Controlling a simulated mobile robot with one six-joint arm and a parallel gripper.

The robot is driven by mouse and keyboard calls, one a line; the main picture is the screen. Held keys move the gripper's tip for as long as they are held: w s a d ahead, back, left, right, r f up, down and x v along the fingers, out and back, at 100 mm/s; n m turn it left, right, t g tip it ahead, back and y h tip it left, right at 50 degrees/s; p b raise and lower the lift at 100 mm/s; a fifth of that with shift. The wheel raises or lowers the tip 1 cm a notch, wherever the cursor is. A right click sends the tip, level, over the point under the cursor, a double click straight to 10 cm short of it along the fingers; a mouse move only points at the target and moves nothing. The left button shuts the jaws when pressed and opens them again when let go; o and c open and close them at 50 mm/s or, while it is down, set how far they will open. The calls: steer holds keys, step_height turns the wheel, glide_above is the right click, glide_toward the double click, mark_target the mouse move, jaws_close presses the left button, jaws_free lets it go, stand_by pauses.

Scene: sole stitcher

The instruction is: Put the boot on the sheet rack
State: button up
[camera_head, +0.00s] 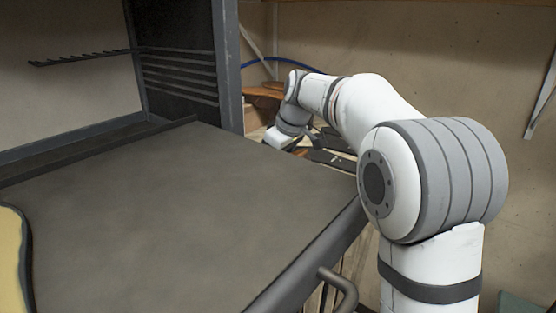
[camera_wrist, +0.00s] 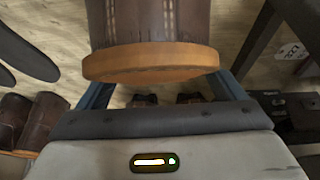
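The boot has a brown leather upper (camera_wrist: 155,22) and a thick tan sole (camera_wrist: 150,63). It fills the top middle of the wrist view, with the sole nearest the camera. My gripper (camera_wrist: 160,85) has blue-grey fingers that run up on either side of the boot and pass behind the sole. Their tips are hidden, so I cannot tell whether they press on it. In the head view my gripper (camera_head: 282,138) is beyond the table's far right edge, partly hidden. I cannot identify the sheet rack with certainty; a dark slotted rack (camera_head: 180,75) stands at the back left.
A large grey tabletop (camera_head: 180,210) fills the head view's left and middle. A dark upright post (camera_head: 228,65) stands near my arm. Other brown boots (camera_wrist: 35,120) show at left in the wrist view. Dark legs (camera_wrist: 262,40) and wooden floor show at right.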

steer(key=shift+o, duration=1)
steer(key=shift+r, duration=0.25)
steer(key=v, duration=1.2)
steer(key=shift+b, duration=0.4)
steer(key=shift+f, duration=0.1)
